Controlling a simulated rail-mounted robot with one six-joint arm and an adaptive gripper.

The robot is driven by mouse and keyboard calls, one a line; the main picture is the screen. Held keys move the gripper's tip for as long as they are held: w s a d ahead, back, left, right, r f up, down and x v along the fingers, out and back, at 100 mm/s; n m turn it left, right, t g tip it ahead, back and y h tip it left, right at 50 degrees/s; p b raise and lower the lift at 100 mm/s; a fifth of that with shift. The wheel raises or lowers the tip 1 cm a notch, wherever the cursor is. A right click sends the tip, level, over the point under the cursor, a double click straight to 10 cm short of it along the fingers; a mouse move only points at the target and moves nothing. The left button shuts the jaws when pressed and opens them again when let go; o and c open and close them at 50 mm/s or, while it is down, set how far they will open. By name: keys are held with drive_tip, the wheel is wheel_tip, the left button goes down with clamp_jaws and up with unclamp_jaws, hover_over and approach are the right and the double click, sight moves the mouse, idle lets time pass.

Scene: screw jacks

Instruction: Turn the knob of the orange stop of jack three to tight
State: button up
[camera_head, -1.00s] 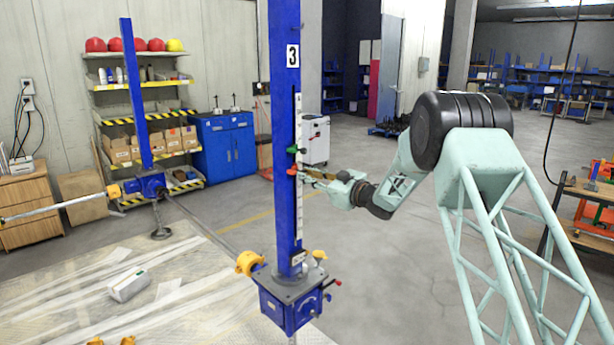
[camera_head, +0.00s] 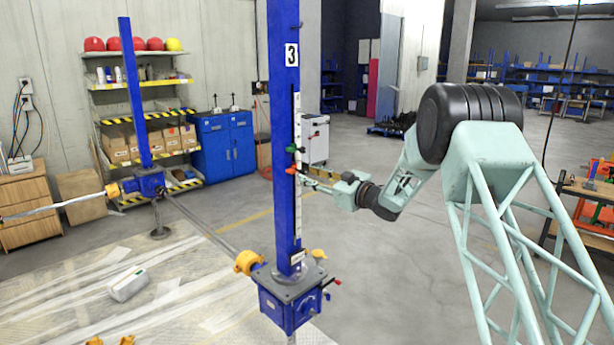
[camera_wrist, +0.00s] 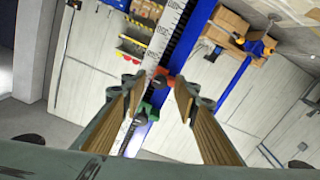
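Jack three is the blue column marked 3 (camera_head: 283,215), upright in the middle of the head view, with a white scale on its side. The orange stop (camera_head: 291,171) sits on the scale below the green stop (camera_head: 291,149).
The column stands on a blue gearbox (camera_head: 290,300) with yellow couplings. Another blue jack (camera_head: 135,95) stands at left, joined by a shaft. Shelves (camera_head: 140,95) and a blue cabinet (camera_head: 223,145) are behind.

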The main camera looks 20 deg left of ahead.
drive_tip(key=v, duration=0.9)
drive_tip(key=shift+d, duration=0.4)
drive_tip(key=shift+s, duration=0.2)
